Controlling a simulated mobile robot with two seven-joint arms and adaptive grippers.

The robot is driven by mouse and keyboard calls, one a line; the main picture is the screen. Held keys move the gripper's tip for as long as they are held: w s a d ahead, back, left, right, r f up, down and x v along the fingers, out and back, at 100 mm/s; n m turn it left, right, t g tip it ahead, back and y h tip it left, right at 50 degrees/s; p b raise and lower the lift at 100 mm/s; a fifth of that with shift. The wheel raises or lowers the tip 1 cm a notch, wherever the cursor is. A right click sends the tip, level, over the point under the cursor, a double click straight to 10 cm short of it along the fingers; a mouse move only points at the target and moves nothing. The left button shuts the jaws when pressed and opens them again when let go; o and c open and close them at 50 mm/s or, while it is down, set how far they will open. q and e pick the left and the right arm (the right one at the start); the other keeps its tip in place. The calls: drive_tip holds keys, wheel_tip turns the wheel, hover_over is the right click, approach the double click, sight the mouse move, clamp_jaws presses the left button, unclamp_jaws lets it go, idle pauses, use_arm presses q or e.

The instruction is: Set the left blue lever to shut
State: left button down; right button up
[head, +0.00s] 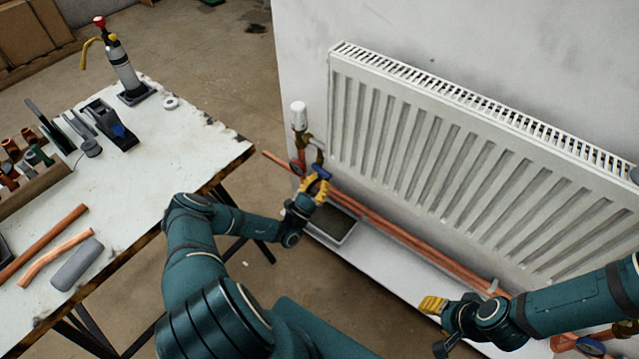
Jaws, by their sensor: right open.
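The left blue lever (321,172) is on the copper and brass pipework at the radiator's left end, below a white valve head (299,115). My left gripper (318,186) has its yellow fingers right at this lever and partly covers it. I cannot tell whether the fingers are shut on it or only beside it. My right gripper (432,305) is open and empty, in front of the radiator's lower right part. Another blue lever (590,346) shows at the bottom right, close to my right arm.
The white radiator (470,160) hangs on the wall. Copper pipes (400,232) run below it, above a white ledge (385,270) with a dark tray (333,222). A workbench (180,135) with tools and pipe pieces stands at the left. Bare floor lies between bench and wall.

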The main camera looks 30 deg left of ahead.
use_arm(q)
drive_tip(key=shift+w+d+r+n+y+p, duration=0.1)
drive_tip(key=shift+r+n+y+p, duration=0.35)
drive_tip(key=shift+n+y, duration=0.45)
drive_tip(key=f+b+v, duration=0.1)
drive_tip(key=b+v, duration=0.1)
drive_tip(key=v, duration=0.4)
drive_tip(key=w+f+b+v, duration=0.1)
drive_tip(key=v, duration=0.6)
drive_tip(key=shift+w+f+b, duration=0.25)
drive_tip(key=shift+w+b, duration=0.05)
drive_tip(key=shift+b, duration=0.05)
